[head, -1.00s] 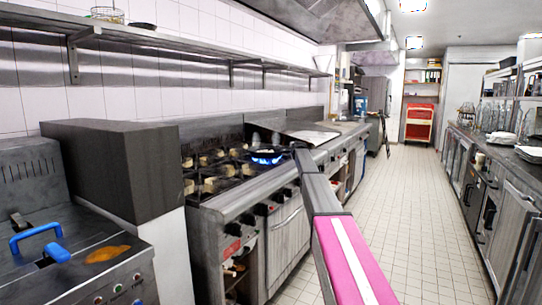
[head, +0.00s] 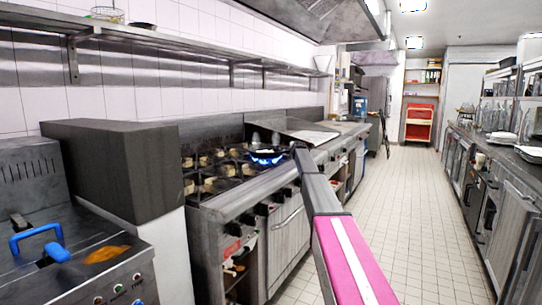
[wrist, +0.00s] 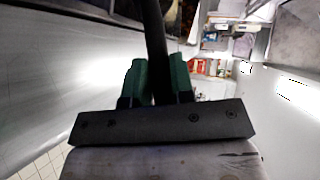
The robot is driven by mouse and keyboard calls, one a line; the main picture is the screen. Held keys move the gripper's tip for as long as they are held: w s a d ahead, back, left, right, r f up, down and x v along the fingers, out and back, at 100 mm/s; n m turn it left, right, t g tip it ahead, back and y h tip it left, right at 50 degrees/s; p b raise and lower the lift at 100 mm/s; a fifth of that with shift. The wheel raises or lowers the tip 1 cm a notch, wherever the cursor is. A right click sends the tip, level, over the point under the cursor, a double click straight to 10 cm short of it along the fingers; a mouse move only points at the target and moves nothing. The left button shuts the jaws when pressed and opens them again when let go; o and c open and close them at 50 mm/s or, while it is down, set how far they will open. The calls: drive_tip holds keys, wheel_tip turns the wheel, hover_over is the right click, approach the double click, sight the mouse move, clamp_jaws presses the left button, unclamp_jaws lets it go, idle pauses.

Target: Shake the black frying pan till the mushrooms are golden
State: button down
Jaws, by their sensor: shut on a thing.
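The black frying pan (head: 260,152) is small and far off in the head view, over a lit burner with a blue flame (head: 267,160) on the range. Its contents are too small to tell, so the colour of the mushrooms cannot be made out. In the wrist view, the pan's dark handle (wrist: 154,30) runs between the green fingers of my gripper (wrist: 158,78), which is shut on it. The pan's bowl is not clearly seen in the wrist view. In the head view, my arm hides most of the handle.
The range (head: 240,205) has several other burners with pale blocks on them. A dark box-shaped unit (head: 110,165) and a fryer with a blue handle (head: 38,238) stand at the left. A steel shelf (head: 180,40) runs above. The tiled aisle (head: 400,210) is clear; a counter lines the right.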

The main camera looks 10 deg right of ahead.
drive_tip(key=shift+r, duration=0.15)
drive_tip(key=s+d, duration=0.3)
drive_tip(key=shift+s+d, duration=0.15)
drive_tip(key=shift+d, duration=0.1)
drive_tip(key=shift+w+a, duration=1.65)
drive_tip(key=shift+a, duration=0.1)
idle(3.9)
